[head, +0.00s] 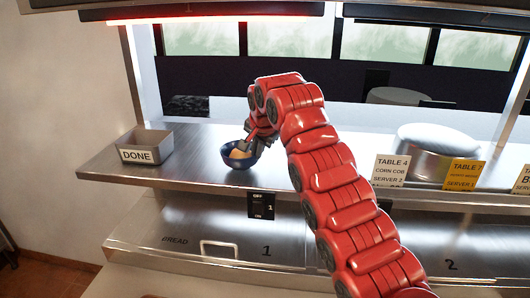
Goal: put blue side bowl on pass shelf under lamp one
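The blue side bowl (229,161) is on the steel pass shelf (190,160), left of the picture's middle, with something pale inside. It looks upright. My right gripper (256,146) is at the bowl's right rim, its dark fingers overlapping the rim. The fingers are too small and partly hidden to tell whether they are closed on it. A long lamp (215,18) glows red above this part of the shelf. A switch plate (261,205) marked 1 is on the shelf front below the bowl. My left gripper is not in view.
A grey bin (152,141) marked DONE stands left of the bowl. Order cards (389,170) stand at the right, before a round steel container (437,150). A lower steel surface (215,235) with a handle lies below. Shelf room is clear between bin and bowl.

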